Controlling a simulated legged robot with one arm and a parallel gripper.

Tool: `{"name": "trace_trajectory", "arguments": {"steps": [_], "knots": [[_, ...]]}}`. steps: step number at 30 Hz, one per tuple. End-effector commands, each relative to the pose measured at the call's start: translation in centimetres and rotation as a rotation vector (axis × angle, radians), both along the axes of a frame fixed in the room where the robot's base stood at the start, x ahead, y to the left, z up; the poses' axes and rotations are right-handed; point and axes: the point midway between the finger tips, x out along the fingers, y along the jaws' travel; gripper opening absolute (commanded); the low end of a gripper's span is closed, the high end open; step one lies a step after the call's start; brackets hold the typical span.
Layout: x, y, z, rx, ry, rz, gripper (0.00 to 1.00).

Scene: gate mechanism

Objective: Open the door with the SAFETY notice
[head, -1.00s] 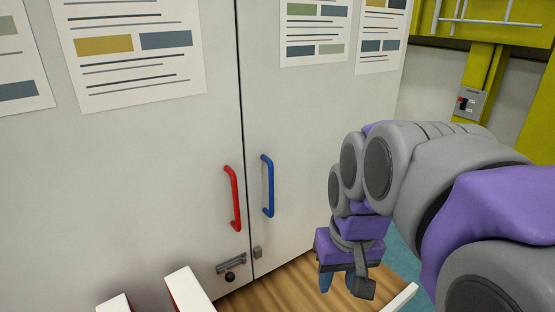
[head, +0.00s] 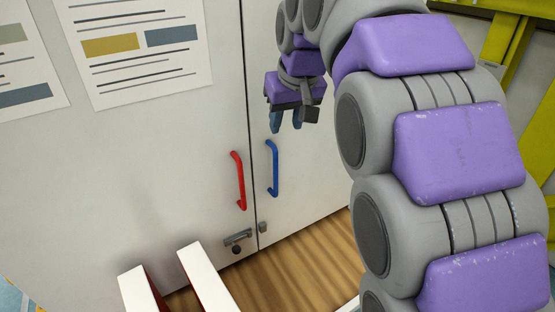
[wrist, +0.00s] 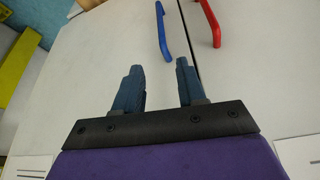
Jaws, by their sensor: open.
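Two white door leaves meet at a vertical seam in the head view. The left door (head: 150,160) has a red handle (head: 238,180); the right door (head: 310,180) has a blue handle (head: 273,168). Notices hang on the doors, but their titles are out of frame, so I cannot tell which says SAFETY. A metal latch (head: 238,239) sits low at the seam. My gripper (head: 286,122) is open and empty, above the blue handle and apart from it. In the wrist view the blue handle (wrist: 163,32) and the red handle (wrist: 211,24) lie beyond my fingertips (wrist: 158,67).
A wooden surface (head: 290,265) lies below the doors. White-topped, red-sided panels (head: 205,275) stand at the lower left in front of them. A yellow frame (head: 515,65) stands at the right. My arm covers much of the right side.

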Motion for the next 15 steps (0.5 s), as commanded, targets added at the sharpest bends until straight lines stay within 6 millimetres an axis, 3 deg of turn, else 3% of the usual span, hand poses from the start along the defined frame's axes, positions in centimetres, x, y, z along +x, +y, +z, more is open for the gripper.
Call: {"name": "trace_trajectory", "arguments": {"steps": [15], "knots": [[3.2, 1.2, -9.0, 0.0, 0.009, 0.0, 0.4]]}}
